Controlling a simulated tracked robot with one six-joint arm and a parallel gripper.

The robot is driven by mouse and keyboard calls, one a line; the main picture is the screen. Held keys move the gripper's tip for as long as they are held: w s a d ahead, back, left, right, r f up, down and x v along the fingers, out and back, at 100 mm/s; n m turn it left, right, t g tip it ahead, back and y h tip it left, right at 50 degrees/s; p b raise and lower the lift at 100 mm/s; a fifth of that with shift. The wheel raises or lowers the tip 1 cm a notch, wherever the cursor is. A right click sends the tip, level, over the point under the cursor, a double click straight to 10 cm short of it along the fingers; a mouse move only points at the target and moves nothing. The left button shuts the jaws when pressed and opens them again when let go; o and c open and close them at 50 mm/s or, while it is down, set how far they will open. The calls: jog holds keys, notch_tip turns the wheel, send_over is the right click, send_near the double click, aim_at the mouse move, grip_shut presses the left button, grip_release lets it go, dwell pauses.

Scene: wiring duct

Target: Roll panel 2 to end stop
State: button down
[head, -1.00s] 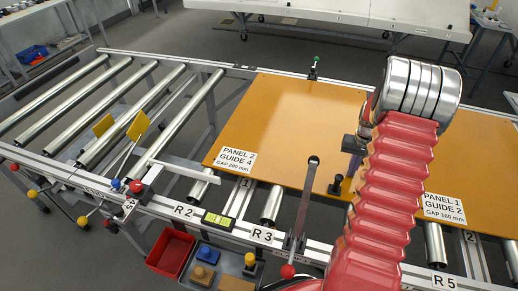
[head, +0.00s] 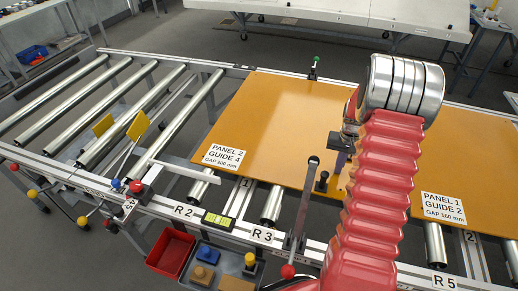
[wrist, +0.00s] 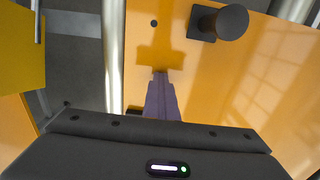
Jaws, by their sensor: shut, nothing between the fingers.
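Panel 2 (head: 268,125) is the orange board with the white "PANEL 2 GUIDE 4 GAP 200 mm" label, lying flat on the roller frame. A black knob (head: 321,182) stands near its front edge, right of the label; a black knob also shows in the wrist view (wrist: 228,22). My gripper (wrist: 160,74) is shut and empty, with purple fingers pointing at the orange surface. Whether they touch it, I cannot tell. My arm hides panel 2's right end in the head view. I cannot tell which part is the end stop.
Panel 1 (head: 470,155) lies on the right. Bare rollers (head: 95,105) stretch left of panel 2. Two yellow plates (head: 138,126) stand among them, near a red-knobbed lever (head: 136,187). A grey lever (head: 304,200) rises at the front rail. Red bin (head: 171,254) sits below.

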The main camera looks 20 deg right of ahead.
aim_at(261, 155)
jog(key=shift+w+a+f, duration=0.1)
jog(key=shift+w+a, duration=2.9)
jog(key=shift+a, duration=1.05)
jog(key=shift+w+a+f, duration=0.1)
jog(key=shift+w+a, duration=2.9)
jog(key=shift+a, duration=1.05)
jog(key=shift+w+a, duration=3)
jog(key=shift+a, duration=1.05)
notch_tip(261, 155, up, 7)
jog(key=shift+r, duration=0.2)
jog(key=shift+w, duration=0.15)
